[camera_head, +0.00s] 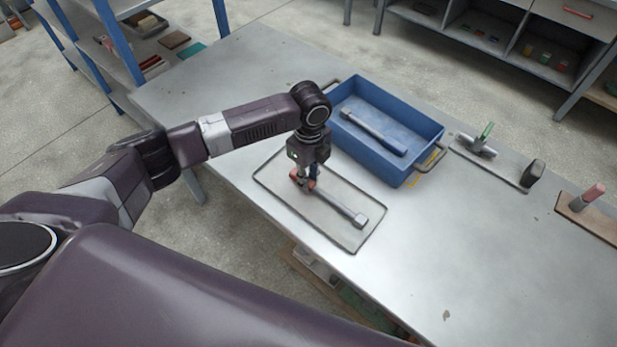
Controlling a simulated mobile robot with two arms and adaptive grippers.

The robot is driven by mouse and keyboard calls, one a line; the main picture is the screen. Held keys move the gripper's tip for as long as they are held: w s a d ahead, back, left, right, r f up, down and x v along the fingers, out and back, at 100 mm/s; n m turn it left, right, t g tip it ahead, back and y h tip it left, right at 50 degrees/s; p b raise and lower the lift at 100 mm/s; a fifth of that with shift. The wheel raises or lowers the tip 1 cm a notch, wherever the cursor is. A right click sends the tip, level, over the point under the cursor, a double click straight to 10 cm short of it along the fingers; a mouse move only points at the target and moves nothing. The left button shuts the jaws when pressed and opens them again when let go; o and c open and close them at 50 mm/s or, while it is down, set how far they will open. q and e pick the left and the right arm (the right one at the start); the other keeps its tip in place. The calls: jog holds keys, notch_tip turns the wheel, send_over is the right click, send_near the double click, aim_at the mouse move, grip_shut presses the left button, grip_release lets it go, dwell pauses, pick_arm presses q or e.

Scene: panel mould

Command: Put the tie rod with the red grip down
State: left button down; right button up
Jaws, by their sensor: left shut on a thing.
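The tie rod with the red grip (340,208) is a grey bar with a block-like end. It lies along a thin dark-edged mat (350,240) on the metal table, low over it or on it; I cannot tell if it touches. My left gripper (307,184) points down and is shut on the rod at its red grip, near the upper left end. The fingers hide part of the grip. My right gripper is not in view.
A blue tray (428,132) with a handle at each end stands just behind the mat. Another grey rod with a blue grip (378,133) lies in it. A green-handled tool (480,144) and a pink-handled piece (587,197) are at right. The front right tabletop is clear.

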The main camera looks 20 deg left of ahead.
pick_arm(q)
jog(key=c, duration=1.8)
grip_release()
jog(key=shift+f, duration=0.1)
jog(key=shift+c, duration=0.2)
jog(key=shift+o, duration=0.5)
notch_tip(320, 180, up, 12)
jog(key=b, duration=0.1)
jog(key=shift+r, duration=0.2)
jog(key=shift+f, duration=0.1)
